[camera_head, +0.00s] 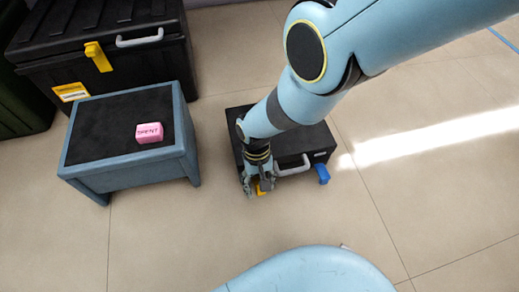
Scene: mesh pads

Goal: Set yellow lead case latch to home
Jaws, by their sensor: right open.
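A black case (315,141) lies on the floor in the middle of the view, partly hidden under my right arm. Its front has a grey handle (293,168), a blue latch (323,174) at the right and a yellow latch (261,189) at the left. My right gripper (258,190) is open and right at the yellow latch, with its fingers around or just in front of it. The fingers cover most of that latch, so its angle and any contact cannot be told. My left gripper is not in view.
A blue-grey stool (120,169) with a dark top stands to the left, with a pink block (149,132) on it. Behind it is a large black case (95,50) with a yellow latch (98,57). The tiled floor in front and to the right is clear.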

